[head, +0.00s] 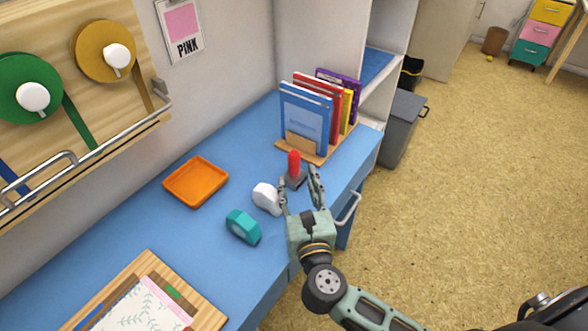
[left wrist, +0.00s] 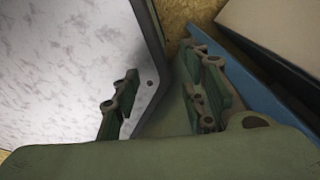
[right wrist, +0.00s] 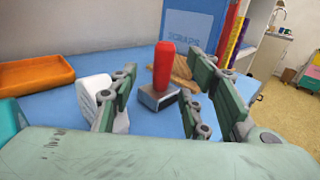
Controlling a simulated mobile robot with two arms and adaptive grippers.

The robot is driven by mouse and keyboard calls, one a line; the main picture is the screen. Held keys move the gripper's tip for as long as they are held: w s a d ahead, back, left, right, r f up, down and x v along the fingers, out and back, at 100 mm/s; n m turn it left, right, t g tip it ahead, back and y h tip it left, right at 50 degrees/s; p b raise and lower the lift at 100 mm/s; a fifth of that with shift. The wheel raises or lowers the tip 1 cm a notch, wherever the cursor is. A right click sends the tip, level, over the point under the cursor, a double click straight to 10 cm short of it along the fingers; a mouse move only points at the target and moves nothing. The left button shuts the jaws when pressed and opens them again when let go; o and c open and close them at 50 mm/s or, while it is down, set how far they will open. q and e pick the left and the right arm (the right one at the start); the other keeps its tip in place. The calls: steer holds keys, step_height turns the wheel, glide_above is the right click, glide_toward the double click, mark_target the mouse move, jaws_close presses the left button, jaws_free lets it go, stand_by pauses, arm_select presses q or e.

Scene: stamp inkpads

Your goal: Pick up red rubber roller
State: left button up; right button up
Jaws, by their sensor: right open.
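The red rubber roller (head: 294,163) stands upright on the blue desk, with a red handle on a dark grey base. It also shows in the right wrist view (right wrist: 164,70), near the middle. My right gripper (head: 299,188) is open, its fingers pointing at the roller. In the right wrist view the roller appears between the two fingers, with no visible contact. My left gripper (left wrist: 162,98) shows only in the left wrist view, open and empty beside a pale speckled surface.
An orange tray (head: 196,182) lies further left. A wooden rack of books (head: 308,115) stands behind the roller. Blue desk (head: 190,235) is clear between tray and papers.

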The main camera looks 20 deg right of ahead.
mark_target(295, 165)
steer(key=shift+w, duration=0.5)
steer(key=w, duration=0.2)
steer(key=w+d, duration=0.1)
steer(key=w, duration=0.1)
steer(key=shift+w+d, duration=0.1)
steer(key=shift+w, duration=0.65)
steer(key=c, duration=0.3)
arm_select(q)
steer(key=shift+w+f, duration=0.2)
steer(key=shift+w, duration=0.4)
arm_select(e)
jaws_close()
